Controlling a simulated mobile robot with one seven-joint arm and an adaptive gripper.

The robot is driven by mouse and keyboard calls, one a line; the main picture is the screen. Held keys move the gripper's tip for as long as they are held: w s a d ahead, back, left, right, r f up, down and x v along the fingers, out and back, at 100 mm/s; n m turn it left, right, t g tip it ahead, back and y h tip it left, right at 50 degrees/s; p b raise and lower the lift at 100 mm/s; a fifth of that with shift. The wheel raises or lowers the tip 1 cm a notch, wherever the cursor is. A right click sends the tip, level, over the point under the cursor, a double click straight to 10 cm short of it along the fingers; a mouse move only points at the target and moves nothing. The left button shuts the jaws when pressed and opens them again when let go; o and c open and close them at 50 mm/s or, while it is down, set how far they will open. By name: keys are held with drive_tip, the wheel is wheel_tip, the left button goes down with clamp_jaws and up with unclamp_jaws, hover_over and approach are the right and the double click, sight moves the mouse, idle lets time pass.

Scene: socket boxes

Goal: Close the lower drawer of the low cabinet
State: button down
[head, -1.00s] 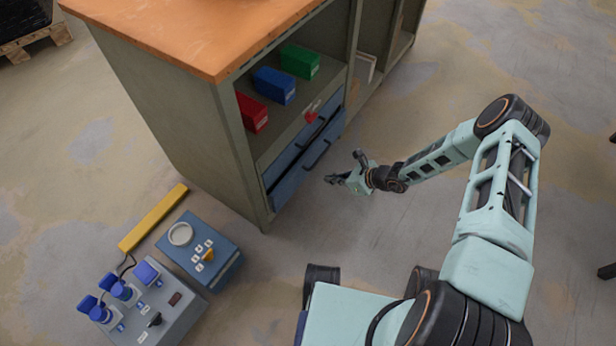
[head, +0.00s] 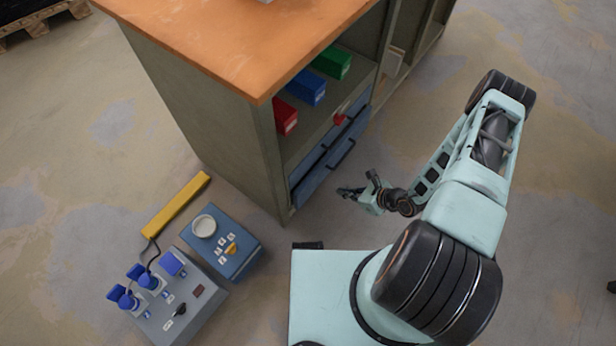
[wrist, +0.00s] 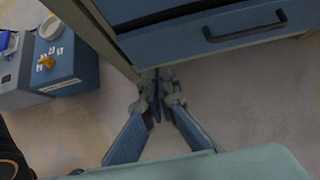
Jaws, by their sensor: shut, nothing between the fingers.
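The low cabinet (head: 205,120) has an orange-brown top and grey-green sides. Two blue drawers sit under its open shelf. The lower drawer (head: 318,182) has a blue front and a dark bar handle. Its front also shows in the wrist view (wrist: 165,45), with the handle at upper right. A dark strip lies above this front; I cannot tell how far the drawer stands out. My gripper (head: 344,191) is low over the floor, in front of the drawer and apart from it. In the wrist view my gripper (wrist: 154,92) is shut and empty, below the drawer front in the picture.
Red (head: 286,117), blue (head: 307,88) and green (head: 333,63) bins stand on the shelf above the drawers. A blue box (head: 232,249) and a grey socket box (head: 178,302) lie left of my base, near a yellow bar (head: 177,205).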

sight(310, 180)
drive_tip(key=shift+w+a+r+b+x, duration=0.2)
drive_tip(key=shift+a+r+b+x, duration=0.3)
drive_tip(key=shift+x, duration=1.6)
drive_tip(key=shift+w+a+r+b+x, duration=0.15)
drive_tip(key=shift+b+x, duration=0.55)
drive_tip(key=shift+x, duration=1.4)
drive_tip(key=shift+w+a+r+b+x, duration=0.25)
drive_tip(key=shift+r+b+x, duration=0.25)
drive_tip(key=shift+x, duration=1.65)
drive_tip(key=shift+f, duration=0.1)
drive_tip(key=shift+w+a, duration=0.55)
drive_tip(key=shift+a, duration=0.2)
drive_tip(key=shift+w+a, duration=0.55)
drive_tip(key=shift+a, duration=0.2)
drive_tip(key=shift+d, duration=0.15)
